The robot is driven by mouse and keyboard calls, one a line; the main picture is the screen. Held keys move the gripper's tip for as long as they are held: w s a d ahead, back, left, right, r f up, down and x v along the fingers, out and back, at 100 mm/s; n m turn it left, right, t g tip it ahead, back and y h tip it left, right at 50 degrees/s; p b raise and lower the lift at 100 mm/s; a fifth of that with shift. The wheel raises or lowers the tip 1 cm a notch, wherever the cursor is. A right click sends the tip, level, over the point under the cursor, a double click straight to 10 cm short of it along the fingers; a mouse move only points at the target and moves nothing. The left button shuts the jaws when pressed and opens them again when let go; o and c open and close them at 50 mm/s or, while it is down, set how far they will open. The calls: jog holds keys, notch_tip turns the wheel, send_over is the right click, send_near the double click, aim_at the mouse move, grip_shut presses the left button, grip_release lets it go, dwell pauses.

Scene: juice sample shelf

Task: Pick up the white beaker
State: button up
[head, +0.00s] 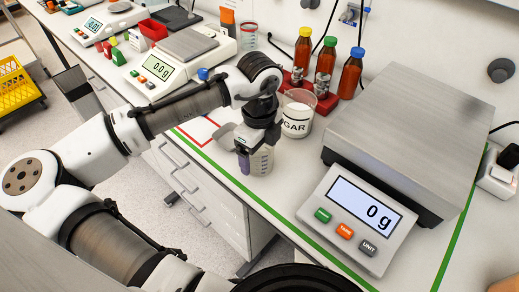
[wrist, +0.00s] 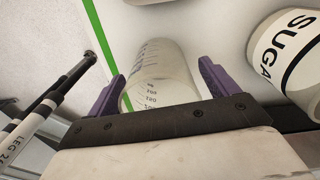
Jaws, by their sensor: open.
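The white beaker, translucent with printed graduation marks, stands on the bench; in the head view it (head: 262,162) is partly hidden behind my gripper (head: 250,155). In the wrist view the beaker (wrist: 160,80) lies between the two purple fingers of my gripper (wrist: 160,88). The gripper is open, with one finger on each side of the beaker. A gap shows on the right side; on the left the finger is close to the wall, and I cannot tell if it touches.
A beaker labelled as sugar (head: 297,115) stands close to the right, also in the wrist view (wrist: 290,60). Behind it are brown bottles (head: 325,62) in a red rack. A large scale (head: 410,120) fills the right. Green tape (head: 215,167) runs along the bench's front edge.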

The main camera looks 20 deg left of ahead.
jog(key=shift+f, duration=0.3)
jog(key=c, duration=1.1)
notch_tip(320, 180, up, 20)
jog(key=b, duration=0.1)
jog(key=shift+b, duration=0.4)
